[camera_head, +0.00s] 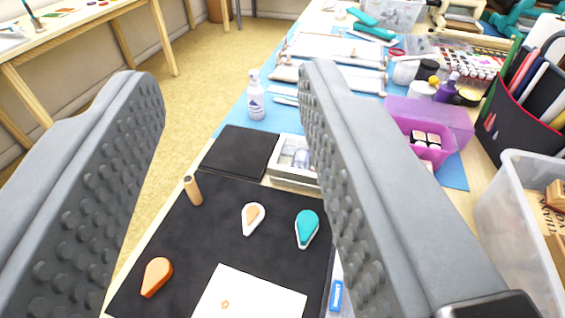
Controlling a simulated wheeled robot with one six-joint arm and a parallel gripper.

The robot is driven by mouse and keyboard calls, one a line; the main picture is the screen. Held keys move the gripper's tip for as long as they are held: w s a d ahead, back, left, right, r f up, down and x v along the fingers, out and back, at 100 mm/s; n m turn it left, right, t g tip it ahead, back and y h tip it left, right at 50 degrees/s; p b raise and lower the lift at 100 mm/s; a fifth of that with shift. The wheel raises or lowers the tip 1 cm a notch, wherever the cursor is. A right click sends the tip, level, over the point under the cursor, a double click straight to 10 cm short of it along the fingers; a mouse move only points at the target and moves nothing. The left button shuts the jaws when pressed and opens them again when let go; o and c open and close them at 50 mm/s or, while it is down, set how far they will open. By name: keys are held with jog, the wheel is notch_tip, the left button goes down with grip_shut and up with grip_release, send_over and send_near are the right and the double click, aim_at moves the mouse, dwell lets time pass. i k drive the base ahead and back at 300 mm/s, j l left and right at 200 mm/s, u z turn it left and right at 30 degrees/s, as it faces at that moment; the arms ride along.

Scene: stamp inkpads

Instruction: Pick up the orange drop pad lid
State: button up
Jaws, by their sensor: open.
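The orange drop-shaped lid (157,276) lies on the black mat (190,250) at its lower left. A white drop-shaped pad with a pale orange top (253,217) lies apart from it, up and to the right. My gripper (229,85) is open, with one grey ridged finger on each side of the picture. Nothing is between the fingers at their tips. The lid shows in the gap between the fingers, near the left finger. The right finger hides part of the table behind it.
A teal drop pad (307,229), a small wooden cylinder (193,190) and a white card (250,295) are on the mat. A black square (240,152), a stamp box (290,172) and a white bottle (256,97) stand beyond. A clear bin (520,200) is at right.

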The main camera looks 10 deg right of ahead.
aim_at(159, 270)
jog(key=k+l+u, duration=0.15)
jog(key=u, duration=0.25)
jog(key=k+l+u, duration=0.1)
jog(key=k+u, duration=0.25)
jog(key=i, duration=0.1)
